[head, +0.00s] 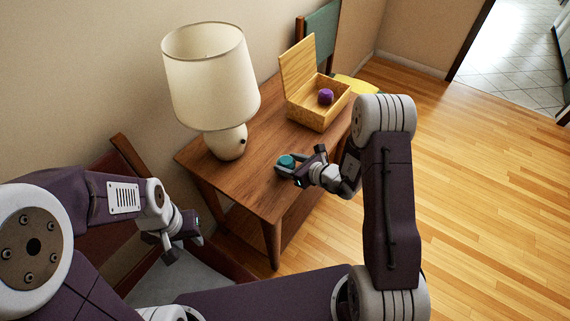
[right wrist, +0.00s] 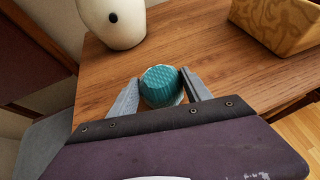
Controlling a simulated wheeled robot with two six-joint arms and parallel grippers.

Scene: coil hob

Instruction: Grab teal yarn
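The teal yarn (head: 287,162) is a small ball on the wooden table, near its front right edge. In the right wrist view the teal yarn (right wrist: 161,86) lies between the fingertips, with a finger on each side. My right gripper (head: 304,166) is open at the yarn; it also shows in the right wrist view (right wrist: 160,80). Whether either finger touches the yarn is hard to tell. My left gripper (head: 182,246) is open and empty, low in front of the table's left end, above a grey seat.
A lamp (head: 227,142) stands on the left of the wooden table (head: 262,125). An open wooden box (head: 318,115) at the back holds a purple yarn ball (head: 325,96). A chair with a grey seat (head: 190,275) is at the left front. Open floor lies right.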

